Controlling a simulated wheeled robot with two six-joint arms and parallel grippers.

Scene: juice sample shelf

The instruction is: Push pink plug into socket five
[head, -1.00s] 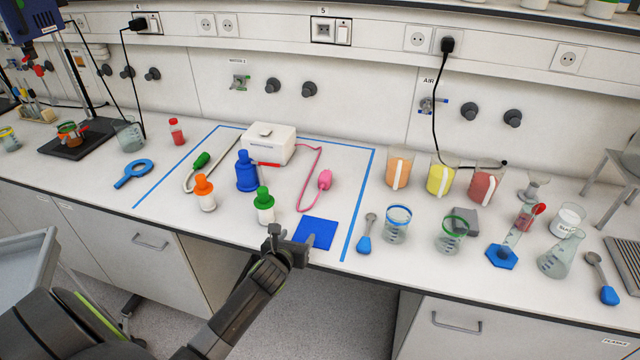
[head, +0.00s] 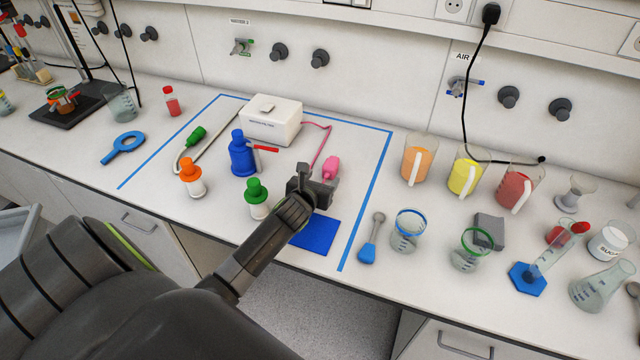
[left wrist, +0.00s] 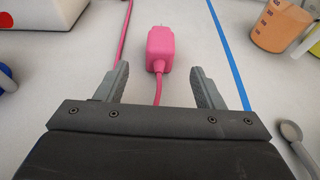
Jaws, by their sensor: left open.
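The pink plug (head: 331,167) lies on the bench inside the blue tape outline, right of a white box. It also shows in the left wrist view (left wrist: 160,48), just beyond and between the fingertips, its pins pointing away and its cord running back between the fingers. The pink cord (head: 321,145) leads to the white box (head: 271,121). My left gripper (head: 318,178) is open and empty just in front of the plug; its fingers show apart in the left wrist view (left wrist: 160,84). Socket five is out of view. My right gripper is not in view.
A blue bottle (head: 242,155), a green-capped bottle (head: 257,198) and an orange-capped bottle (head: 193,179) stand left of my gripper. A blue square (head: 318,236) lies in front. Beakers with orange (head: 414,160), yellow (head: 463,176) and red liquid (head: 513,188) stand to the right.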

